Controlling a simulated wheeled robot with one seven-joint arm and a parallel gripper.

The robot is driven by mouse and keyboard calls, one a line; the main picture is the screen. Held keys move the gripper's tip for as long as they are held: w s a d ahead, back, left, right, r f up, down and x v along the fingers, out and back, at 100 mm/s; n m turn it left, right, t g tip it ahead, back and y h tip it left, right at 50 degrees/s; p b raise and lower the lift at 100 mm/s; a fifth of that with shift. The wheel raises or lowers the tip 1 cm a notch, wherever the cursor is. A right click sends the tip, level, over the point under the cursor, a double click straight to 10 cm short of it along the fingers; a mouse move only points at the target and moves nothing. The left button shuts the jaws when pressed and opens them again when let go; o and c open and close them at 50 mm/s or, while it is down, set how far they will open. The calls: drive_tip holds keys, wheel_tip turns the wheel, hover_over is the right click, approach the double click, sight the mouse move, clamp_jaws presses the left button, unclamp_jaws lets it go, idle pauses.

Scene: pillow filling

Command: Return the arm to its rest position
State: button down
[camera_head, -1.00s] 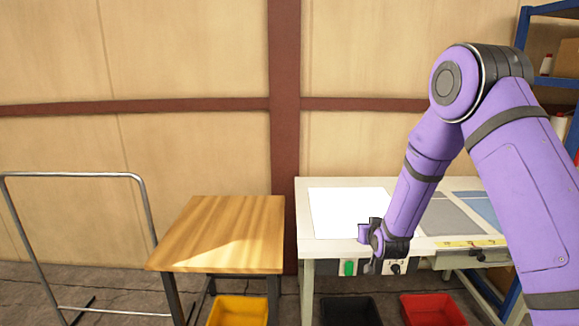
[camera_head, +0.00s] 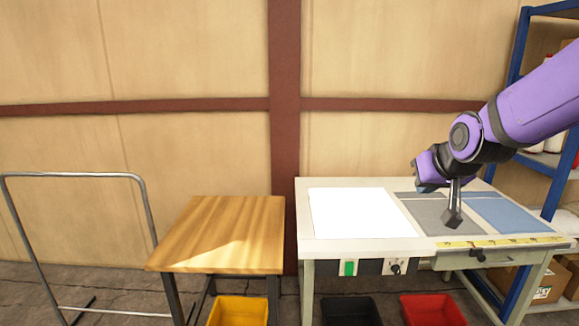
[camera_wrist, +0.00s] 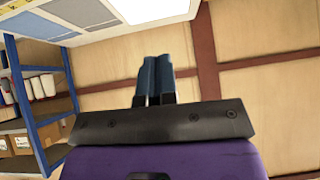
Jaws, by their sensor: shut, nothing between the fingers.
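My purple arm reaches in from the right edge of the head view, over the white workbench (camera_head: 430,250). The wrist picture is tilted, with the bench top at the upper edge.
A wooden table (camera_head: 225,235) stands left of the bench, and a metal rail frame (camera_head: 75,176) farther left. Yellow (camera_head: 238,311), black (camera_head: 350,311) and red (camera_head: 432,309) bins sit low in front. A blue shelf rack (camera_head: 520,70) stands at the right.

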drive_tip(key=s+d+r+g, duration=0.1)
drive_tip(key=s+r, duration=0.1)
drive_tip(key=s, duration=1)
drive_tip(key=s+d+r+g, duration=0.1)
drive_tip(key=s+r+g, duration=0.1)
drive_tip(key=s, duration=1.1)
drive_tip(key=shift+d+r+h, duration=0.2)
drive_tip(key=shift+r+h, duration=0.05)
drive_tip(key=shift+h, duration=0.05)
drive_tip(key=shift+w, duration=0.1)
